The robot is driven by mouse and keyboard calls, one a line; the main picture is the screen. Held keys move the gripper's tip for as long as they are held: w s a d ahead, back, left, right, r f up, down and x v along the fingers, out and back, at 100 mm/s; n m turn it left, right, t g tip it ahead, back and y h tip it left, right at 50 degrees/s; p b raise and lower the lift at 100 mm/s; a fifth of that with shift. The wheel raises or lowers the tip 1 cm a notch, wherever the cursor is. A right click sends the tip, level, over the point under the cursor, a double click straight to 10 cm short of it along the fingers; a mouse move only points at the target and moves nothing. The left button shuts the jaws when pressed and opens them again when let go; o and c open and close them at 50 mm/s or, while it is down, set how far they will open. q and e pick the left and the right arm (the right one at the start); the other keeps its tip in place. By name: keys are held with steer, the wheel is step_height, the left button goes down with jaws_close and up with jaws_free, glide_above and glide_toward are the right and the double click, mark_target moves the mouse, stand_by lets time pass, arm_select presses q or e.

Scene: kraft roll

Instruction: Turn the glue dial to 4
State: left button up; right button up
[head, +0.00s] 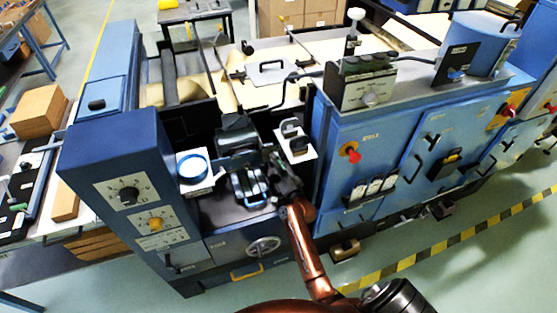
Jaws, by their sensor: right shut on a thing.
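On the blue cabinet front at left are two dials on white scale plates: a black dial (129,194) above and a yellow dial (155,223) below it. The plate lettering is too small to read, so I cannot tell which is the glue dial or where either points. My right gripper (272,184) is at the dark recess in the middle of the machine, well to the right of both dials. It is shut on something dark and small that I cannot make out. My left gripper is not in view.
A blue roll (193,167) on a white plate and a handwheel (263,246) lie between the dials and my right arm. A grey control box (367,83) with a knob tops the right cabinet.

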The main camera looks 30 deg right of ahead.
steer(key=m+h+p, duration=0.1)
steer(key=m+p, duration=0.2)
steer(key=m, duration=0.7)
steer(key=shift+m, duration=0.3)
stand_by(0.4)
steer(key=o, duration=1.1)
steer(key=shift+o, duration=0.3)
steer(key=shift+a, duration=0.1)
steer(key=v, duration=1.2)
